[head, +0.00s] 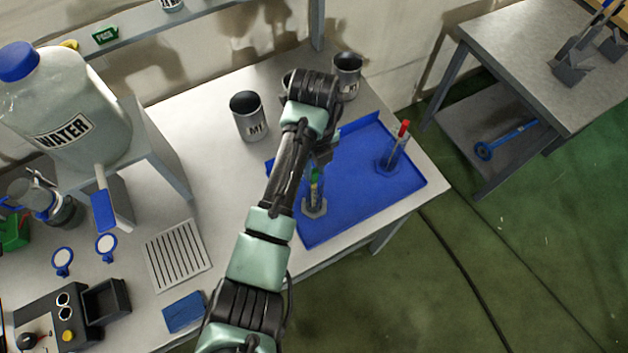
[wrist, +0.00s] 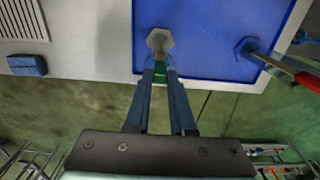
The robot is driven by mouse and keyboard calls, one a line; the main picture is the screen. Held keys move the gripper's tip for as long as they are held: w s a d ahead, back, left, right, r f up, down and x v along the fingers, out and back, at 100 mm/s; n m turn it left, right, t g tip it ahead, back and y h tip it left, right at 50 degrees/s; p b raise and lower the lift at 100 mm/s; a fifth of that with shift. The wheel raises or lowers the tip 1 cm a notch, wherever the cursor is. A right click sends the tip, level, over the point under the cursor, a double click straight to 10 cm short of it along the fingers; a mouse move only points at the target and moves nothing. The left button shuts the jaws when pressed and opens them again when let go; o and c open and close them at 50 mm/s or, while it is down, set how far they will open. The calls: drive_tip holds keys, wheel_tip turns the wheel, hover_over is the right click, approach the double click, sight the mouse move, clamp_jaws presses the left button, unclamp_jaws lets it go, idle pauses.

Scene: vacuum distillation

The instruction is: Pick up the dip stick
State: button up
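A green-topped stick (head: 315,176) stands in a clear cylinder with a hexagonal base (head: 314,209) on the blue tray. A red-topped stick (head: 404,128) leans in a similar cylinder (head: 388,165) to its right. I cannot tell by looks which is the dip stick. My gripper (wrist: 161,75) has its two fingers on either side of the green top (wrist: 160,77) in the wrist view. The top fills the narrow gap between the fingertips, but I cannot tell whether they press on it. The red top (wrist: 305,80) shows at the right, apart from my gripper.
The blue tray (head: 345,213) lies at the table's right end. A water jug (head: 62,105), a slotted plate (head: 178,254) and a blue block (head: 184,312) are left. A grey side table (head: 530,60) stands at the right.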

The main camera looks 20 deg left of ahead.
clamp_jaws()
idle(1.0)
